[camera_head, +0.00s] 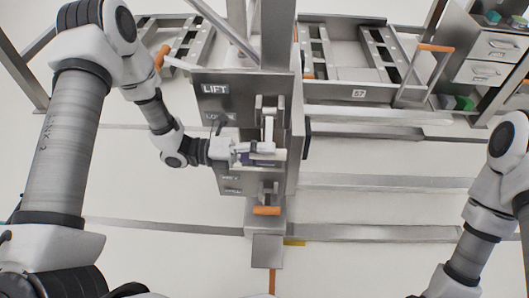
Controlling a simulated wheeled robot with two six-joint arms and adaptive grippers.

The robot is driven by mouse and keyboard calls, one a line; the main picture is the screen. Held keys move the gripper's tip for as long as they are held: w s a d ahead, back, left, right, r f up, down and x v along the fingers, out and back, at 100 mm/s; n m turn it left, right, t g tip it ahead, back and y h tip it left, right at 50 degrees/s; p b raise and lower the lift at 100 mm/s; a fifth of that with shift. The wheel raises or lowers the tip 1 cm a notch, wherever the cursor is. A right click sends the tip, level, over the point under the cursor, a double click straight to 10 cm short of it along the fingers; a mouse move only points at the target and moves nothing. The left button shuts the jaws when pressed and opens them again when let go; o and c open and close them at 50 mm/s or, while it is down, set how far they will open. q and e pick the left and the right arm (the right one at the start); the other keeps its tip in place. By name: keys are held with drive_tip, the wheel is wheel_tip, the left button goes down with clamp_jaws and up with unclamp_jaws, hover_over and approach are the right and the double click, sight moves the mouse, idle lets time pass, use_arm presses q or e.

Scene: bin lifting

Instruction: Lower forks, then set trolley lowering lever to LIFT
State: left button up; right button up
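The trolley's metal lever housing (238,84) stands left of centre. Its upper label reads LIFT (214,89), with a second label below it partly hidden by my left wrist. A pale metal lever part (268,125) stands in a slot on the front. My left gripper (272,153) reaches in from the left, level with the slot's lower part and just below the lever part. It overlaps the housing, and whether its fingers touch or hold anything is unclear. Below it, an orange-tipped pedal or handle (267,211) sticks out. My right arm is at the right edge; its gripper is out of frame.
Behind stand metal trolley frames, one marked 57 (358,94), with an orange-handled lever (434,48) at right. A drawer cabinet (489,46) stands at far right. Metal strips cross the pale floor.

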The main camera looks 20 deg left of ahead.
use_arm(q)
drive_tip(key=shift+a, duration=0.1)
drive_tip(key=v, duration=1.2)
drive_tip(key=shift+s, duration=0.1)
